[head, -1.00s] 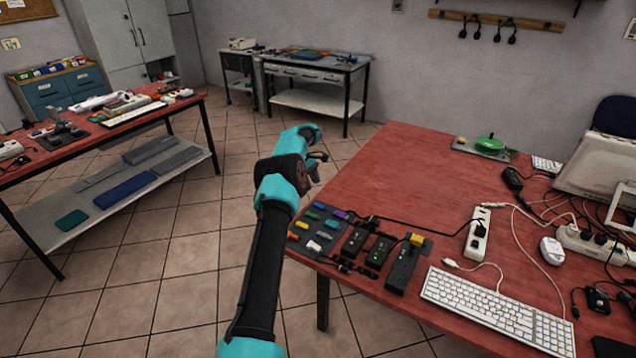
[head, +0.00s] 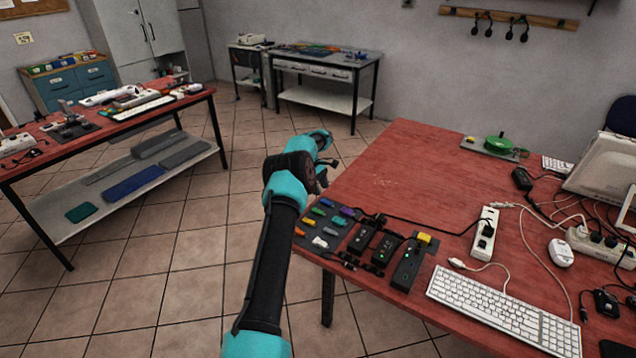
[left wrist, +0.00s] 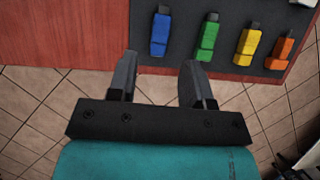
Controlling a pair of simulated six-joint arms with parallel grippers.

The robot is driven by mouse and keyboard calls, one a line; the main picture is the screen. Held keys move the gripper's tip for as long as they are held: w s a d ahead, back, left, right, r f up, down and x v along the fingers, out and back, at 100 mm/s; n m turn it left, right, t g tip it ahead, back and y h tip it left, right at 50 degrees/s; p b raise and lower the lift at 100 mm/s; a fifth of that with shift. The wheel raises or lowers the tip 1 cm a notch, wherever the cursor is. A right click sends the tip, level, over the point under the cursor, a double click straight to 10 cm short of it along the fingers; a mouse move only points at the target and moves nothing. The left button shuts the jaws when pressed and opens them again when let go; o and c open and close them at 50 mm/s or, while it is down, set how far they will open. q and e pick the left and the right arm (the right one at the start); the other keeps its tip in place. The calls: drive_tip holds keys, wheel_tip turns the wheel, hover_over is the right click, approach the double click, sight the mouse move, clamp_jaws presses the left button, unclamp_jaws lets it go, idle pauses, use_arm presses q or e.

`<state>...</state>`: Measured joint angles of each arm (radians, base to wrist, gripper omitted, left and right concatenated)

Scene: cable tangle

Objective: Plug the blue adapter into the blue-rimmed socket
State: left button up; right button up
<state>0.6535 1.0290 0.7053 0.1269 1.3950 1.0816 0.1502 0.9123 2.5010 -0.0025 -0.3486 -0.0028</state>
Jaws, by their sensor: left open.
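The blue adapter (head: 327,202) lies on a dark mat (head: 325,252) near the left edge of the red table. In the left wrist view the blue adapter (left wrist: 160,35) lies just beyond the fingertips, between their lines, on the mat. My left gripper (left wrist: 157,66) is open and empty, apart from the adapter. In the head view it hangs by the table's left edge (head: 327,170). Black socket blocks (head: 385,250) stand on the mat to the right; I cannot make out a blue rim on any. My right gripper is not in view.
Green (left wrist: 207,38), yellow (left wrist: 247,42) and orange (left wrist: 280,50) adapters lie in a row right of the blue one. A purple adapter (head: 347,212) is near too. Black cables run behind the blocks. A white keyboard (head: 500,316) lies to the right; the far table middle is clear.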

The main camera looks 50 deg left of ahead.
sight(327, 201)
use_arm(q)
drive_tip(key=shift+x, duration=2.6)
drive_tip(key=shift+c, duration=0.4)
clamp_jaws()
drive_tip(key=shift+r, duration=0.15)
drive_tip(key=shift+r, duration=3.4)
